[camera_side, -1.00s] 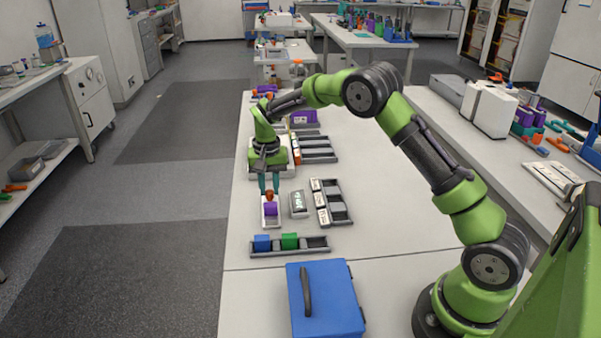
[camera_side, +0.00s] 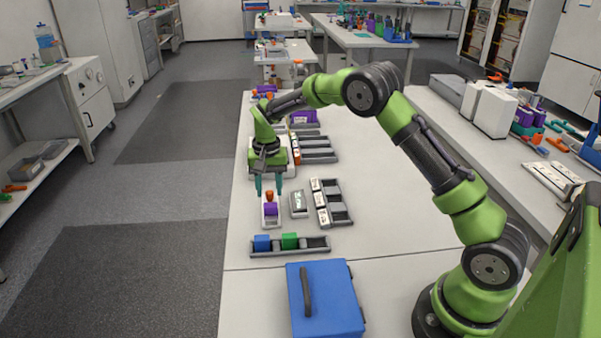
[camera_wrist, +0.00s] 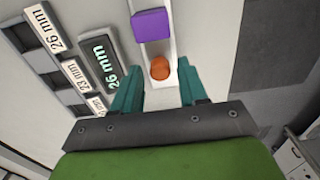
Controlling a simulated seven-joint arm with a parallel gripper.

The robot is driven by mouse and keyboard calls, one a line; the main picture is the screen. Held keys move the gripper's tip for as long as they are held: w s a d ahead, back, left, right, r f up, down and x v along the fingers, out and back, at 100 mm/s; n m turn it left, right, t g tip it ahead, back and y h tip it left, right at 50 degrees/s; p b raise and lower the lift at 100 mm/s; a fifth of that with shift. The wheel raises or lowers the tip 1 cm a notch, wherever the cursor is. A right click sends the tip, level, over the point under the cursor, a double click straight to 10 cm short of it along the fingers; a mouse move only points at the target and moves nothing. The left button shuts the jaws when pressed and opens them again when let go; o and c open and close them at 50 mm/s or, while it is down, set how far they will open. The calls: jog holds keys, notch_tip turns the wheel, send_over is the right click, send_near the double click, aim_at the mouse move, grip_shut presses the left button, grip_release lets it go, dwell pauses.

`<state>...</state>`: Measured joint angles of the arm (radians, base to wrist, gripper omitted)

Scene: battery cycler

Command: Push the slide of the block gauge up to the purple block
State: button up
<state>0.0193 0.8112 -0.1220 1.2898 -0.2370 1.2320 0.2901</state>
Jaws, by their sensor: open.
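The block gauge is a narrow white tray (camera_side: 270,224) on the table, also in the wrist view (camera_wrist: 157,50). The purple block (camera_side: 270,209) lies in it, larger in the wrist view (camera_wrist: 151,25). The slide has an orange knob (camera_side: 269,196), also in the wrist view (camera_wrist: 160,68). A gap shows between knob and block. My gripper (camera_side: 269,194) points down, open, its teal fingers on either side of the knob; in the wrist view (camera_wrist: 160,82) they are clear of it. A display (camera_wrist: 100,60) beside the gauge reads 26 mm.
A grey bin rack (camera_side: 333,203) with labels, 26 mm and 23 mm among them, stands right of the display. A grey rack (camera_side: 318,251) with blue and green blocks lies nearer the camera. A blue case (camera_side: 325,300) is nearer still.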

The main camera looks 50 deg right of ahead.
aim_at(269, 192)
jog(key=shift+r, duration=3.5)
jog(key=s+a+r+n+t, duration=0.1)
jog(key=s+r, duration=0.3)
jog(key=s, duration=0.5)
jog(key=s+a+r+n+t+y, duration=0.1)
jog(key=s+a+r+n+t, duration=0.1)
jog(key=s, duration=0.8)
jog(key=s+a+r+n+t+y, duration=0.1)
jog(key=s+a+r+t, duration=0.3)
jog(key=s, duration=0.5)
notch_tip(269, 192, up, 3)
jog(key=shift+s+a+f+n, duration=0.15)
jog(key=shift+s+a+n, duration=0.2)
jog(key=shift+a+n, duration=0.2)
